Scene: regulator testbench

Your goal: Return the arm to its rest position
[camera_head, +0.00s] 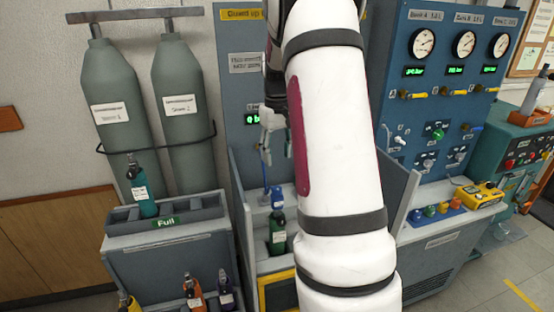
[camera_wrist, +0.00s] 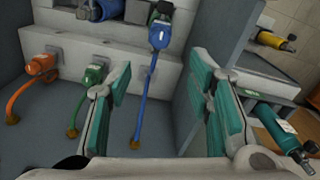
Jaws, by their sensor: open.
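My gripper (camera_head: 270,128) hangs in front of the blue bay panel in the head view, partly hidden behind my white arm. In the wrist view my gripper (camera_wrist: 161,68) has its two teal-padded fingers wide apart with nothing held between them. A blue connector (camera_wrist: 160,34) with a blue hose lies beyond the gap between the fingers. My white arm (camera_head: 340,150) reaches up through the middle of the head view and covers part of the bay.
Green (camera_wrist: 95,74) and orange (camera_wrist: 42,65) connectors sit left of the blue one. A dark green bottle (camera_head: 278,238) stands in the bay. A teal bottle (camera_head: 142,190) stands in the tray marked Full. A gauge panel (camera_head: 440,80) rises at right.

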